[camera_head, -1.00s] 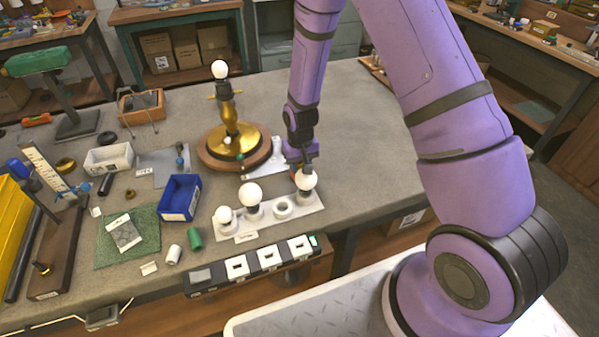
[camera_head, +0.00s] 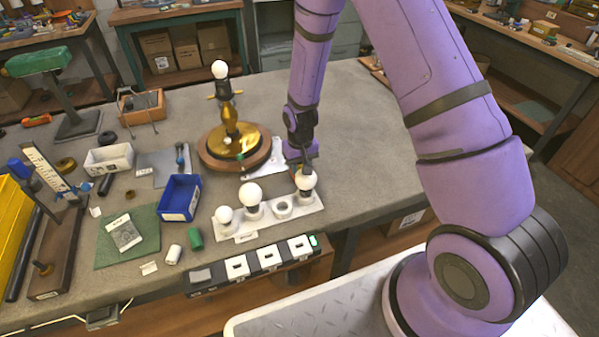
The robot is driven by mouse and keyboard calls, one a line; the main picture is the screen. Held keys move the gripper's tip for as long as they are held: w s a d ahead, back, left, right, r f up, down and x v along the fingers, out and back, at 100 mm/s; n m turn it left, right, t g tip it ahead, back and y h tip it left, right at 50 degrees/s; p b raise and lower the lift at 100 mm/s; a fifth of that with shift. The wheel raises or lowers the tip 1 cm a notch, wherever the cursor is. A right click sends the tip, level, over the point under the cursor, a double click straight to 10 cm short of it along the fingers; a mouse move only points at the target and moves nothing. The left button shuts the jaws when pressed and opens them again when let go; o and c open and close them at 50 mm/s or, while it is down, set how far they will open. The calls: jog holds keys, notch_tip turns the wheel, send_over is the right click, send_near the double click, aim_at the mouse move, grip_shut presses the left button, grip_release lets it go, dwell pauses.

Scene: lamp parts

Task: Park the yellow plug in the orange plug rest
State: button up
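My gripper (camera_head: 303,162) points down at the back of the white bulb holder strip, just behind its right-hand bulb (camera_head: 306,180). Its fingertips are small and partly hidden by that bulb, so I cannot tell whether they are open or shut. I cannot make out the yellow plug. A small orange patch shows beside the fingertips and bulb; whether it is the orange plug rest I cannot tell. A brass lamp (camera_head: 228,112) with a white bulb stands on a round wooden base (camera_head: 212,160), left of my gripper.
The white strip (camera_head: 240,226) holds several bulbs and an empty ring (camera_head: 282,207). A blue bin (camera_head: 180,198), a white bin (camera_head: 109,158) and a green mat (camera_head: 145,245) lie to the left. The bench right of my gripper (camera_head: 375,150) is clear.

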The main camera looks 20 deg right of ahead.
jog(key=shift+f, duration=0.3)
dwell(0.4)
jog(key=o, duration=0.4)
jog(key=c, duration=0.4)
jog(key=shift+f, duration=0.25)
grip_shut()
jog(key=shift+o, duration=1.1)
grip_release()
jog(key=shift+c, duration=1.1)
